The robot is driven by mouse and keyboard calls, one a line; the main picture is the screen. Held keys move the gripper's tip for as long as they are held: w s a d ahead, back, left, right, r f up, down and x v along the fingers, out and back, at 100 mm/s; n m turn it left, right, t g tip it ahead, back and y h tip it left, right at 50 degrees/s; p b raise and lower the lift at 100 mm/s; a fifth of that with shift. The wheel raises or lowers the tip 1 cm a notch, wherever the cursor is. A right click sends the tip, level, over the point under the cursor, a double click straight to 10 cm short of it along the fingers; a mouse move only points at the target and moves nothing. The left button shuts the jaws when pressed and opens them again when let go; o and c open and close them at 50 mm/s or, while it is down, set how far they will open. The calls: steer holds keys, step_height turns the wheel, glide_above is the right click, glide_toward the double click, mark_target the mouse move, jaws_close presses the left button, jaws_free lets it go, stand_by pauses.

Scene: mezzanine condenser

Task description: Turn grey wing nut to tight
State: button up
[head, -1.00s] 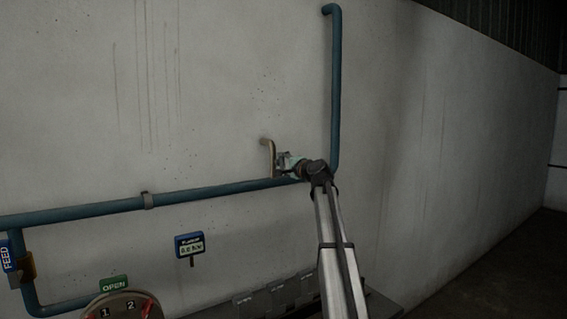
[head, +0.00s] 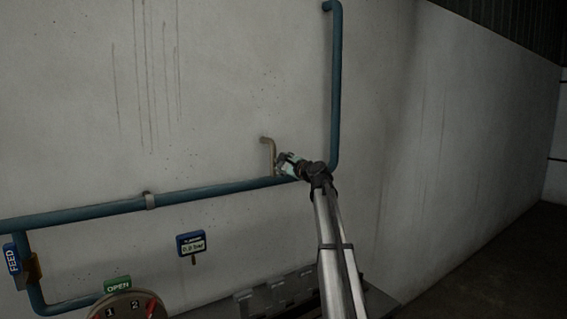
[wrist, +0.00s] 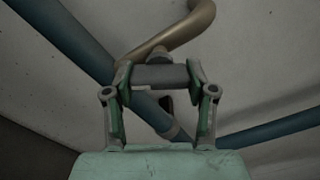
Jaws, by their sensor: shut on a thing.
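The grey wing nut (wrist: 160,76) shows in the wrist view as a dark grey bar lying across between my fingertips, with a rounded grey stub just above it. My gripper (wrist: 161,79) is shut on this bar, one finger at each end. In the head view my gripper (head: 281,164) is at the blue pipe, just right of the tan bent pipe. The nut is too small and too covered by my gripper to make out there.
A tan bent pipe (head: 268,150) rises beside my gripper and curves close behind it in the wrist view (wrist: 185,33). A blue pipe (head: 95,210) runs along the wall. A small gauge sign (head: 191,244) and a numbered dial (head: 128,307) are lower left.

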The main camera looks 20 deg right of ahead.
steer(key=shift+r, duration=0.1)
stand_by(0.3)
steer(key=o, duration=1.2)
steer(key=shift+c, duration=0.2)
steer(key=shift+s, duration=0.1)
steer(key=s+d, duration=0.2)
steer(key=s, duration=0.9)
steer(key=shift+s, duration=0.3)
